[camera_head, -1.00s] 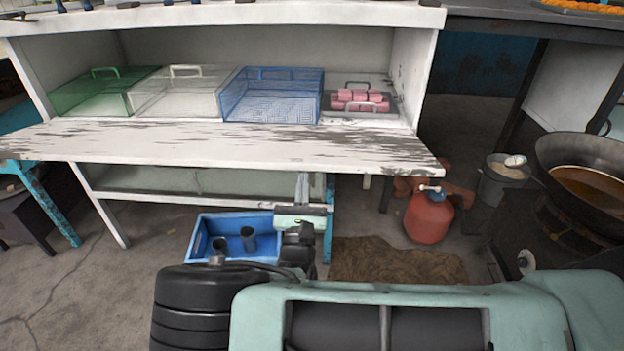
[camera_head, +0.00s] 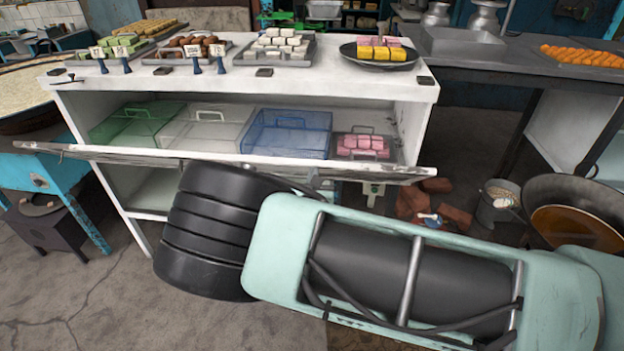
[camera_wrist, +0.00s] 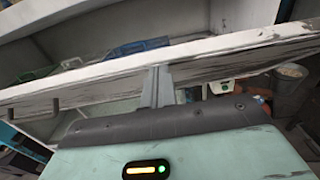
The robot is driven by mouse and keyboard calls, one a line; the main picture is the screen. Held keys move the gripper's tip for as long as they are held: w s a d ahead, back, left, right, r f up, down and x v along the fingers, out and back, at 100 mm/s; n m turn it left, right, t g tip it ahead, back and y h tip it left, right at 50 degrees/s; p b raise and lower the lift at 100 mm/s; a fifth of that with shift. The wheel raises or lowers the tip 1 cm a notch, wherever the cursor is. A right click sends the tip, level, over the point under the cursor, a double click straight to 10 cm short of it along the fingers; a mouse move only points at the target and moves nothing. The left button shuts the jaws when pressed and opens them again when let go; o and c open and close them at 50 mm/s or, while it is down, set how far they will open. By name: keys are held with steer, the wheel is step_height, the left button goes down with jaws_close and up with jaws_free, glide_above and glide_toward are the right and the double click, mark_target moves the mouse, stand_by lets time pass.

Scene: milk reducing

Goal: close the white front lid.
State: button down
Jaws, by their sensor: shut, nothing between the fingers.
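The white front lid (camera_head: 110,155) of the cabinet shows nearly edge-on in the head view. It is a worn board swung outward along the cabinet's front, and the opening above it is still uncovered. In the wrist view the lid (camera_wrist: 110,78) crosses the picture at a slant. My gripper (camera_wrist: 158,80) is shut and empty, with its fingertips at the lid's lower side; they appear to touch it, but contact is not certain. In the head view my arm hides the gripper.
Inside the cabinet are a green box (camera_head: 135,122), a clear box (camera_head: 205,128), a blue box (camera_head: 287,135) and a tray of pink sweets (camera_head: 363,145). Trays of sweets stand on the white top (camera_head: 225,85). A wok (camera_head: 580,212) and bucket (camera_head: 497,208) stand right.

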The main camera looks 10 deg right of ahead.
steer(key=w+d+r+g+p, duration=0.1)
steer(key=w+r+p, duration=0.1)
steer(key=w+d+r+g+p, duration=0.1)
steer(key=w+r+p, duration=0.1)
steer(key=r, duration=0.1)
steer(key=w+r+g+y+p, duration=0.1)
steer(key=w+r+p, duration=0.1)
steer(key=w, duration=0.1)
steer(key=shift+d+r, duration=0.4)
steer(key=w+d+r+g+y+p, duration=0.1)
steer(key=w+d+r+g, duration=0.1)
steer(key=w, duration=0.7)
steer(key=shift+w+d+r+g, duration=0.35)
steer(key=shift+d+r+g, duration=0.05)
steer(key=shift+d+r, duration=0.3)
steer(key=shift+s+a+f, duration=0.1)
steer(key=shift+f, duration=0.05)
